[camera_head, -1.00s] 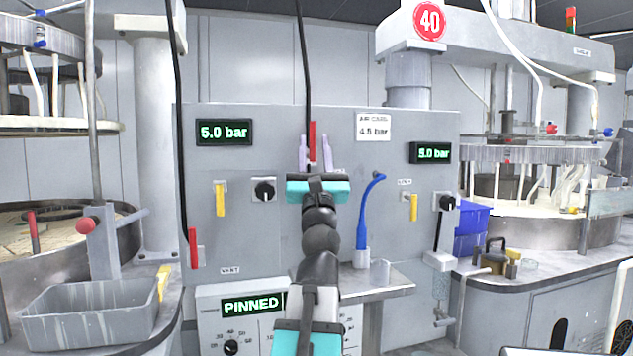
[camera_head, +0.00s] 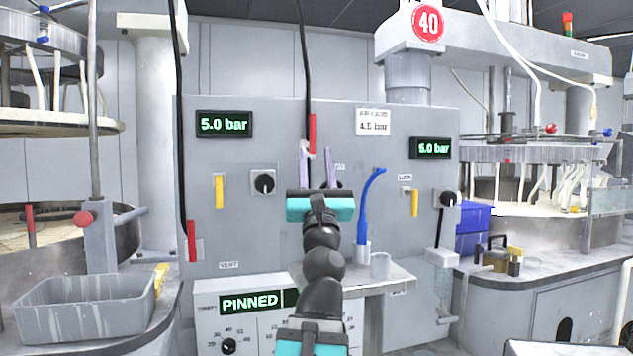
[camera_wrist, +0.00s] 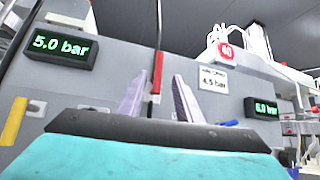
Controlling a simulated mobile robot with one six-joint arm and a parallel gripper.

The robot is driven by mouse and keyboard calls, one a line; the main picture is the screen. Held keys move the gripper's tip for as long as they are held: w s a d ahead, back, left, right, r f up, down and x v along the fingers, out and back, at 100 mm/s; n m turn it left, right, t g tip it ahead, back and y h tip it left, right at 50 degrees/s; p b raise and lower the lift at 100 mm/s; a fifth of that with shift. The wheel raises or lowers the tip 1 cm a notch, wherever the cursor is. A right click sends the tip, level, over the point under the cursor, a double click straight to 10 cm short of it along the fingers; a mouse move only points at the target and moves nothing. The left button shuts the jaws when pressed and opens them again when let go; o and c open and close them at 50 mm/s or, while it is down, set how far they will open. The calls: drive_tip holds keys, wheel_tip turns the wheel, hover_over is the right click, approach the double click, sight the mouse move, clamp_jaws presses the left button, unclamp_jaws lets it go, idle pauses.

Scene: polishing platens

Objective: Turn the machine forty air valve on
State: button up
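Machine forty carries a red round sign "40" (camera_head: 428,22) at the upper right. On the grey panel (camera_head: 290,235), a yellow lever (camera_head: 414,202) hangs vertically beside a black knob (camera_head: 447,198), under a right display reading 5.0 bar (camera_head: 434,148). Another yellow lever (camera_head: 219,191) hangs vertically at the left. A label sits by the right lever; its text is too small to read. My gripper (camera_head: 318,166) is open and empty in front of the panel's middle. Its two pale fingers stand apart in the wrist view (camera_wrist: 158,100); a red handle (camera_wrist: 157,72) shows between them, farther back.
The red handle (camera_head: 312,133) is on a black hanging hose. A second red handle (camera_head: 191,240) hangs left. A grey tub (camera_head: 85,308) is front left; blue bins (camera_head: 472,220) are right.

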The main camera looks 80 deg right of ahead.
drive_tip(key=b+v, duration=0.3)
drive_tip(key=b, duration=0.1)
idle(0.3)
drive_tip(key=shift+r, duration=0.1)
idle(0.5)
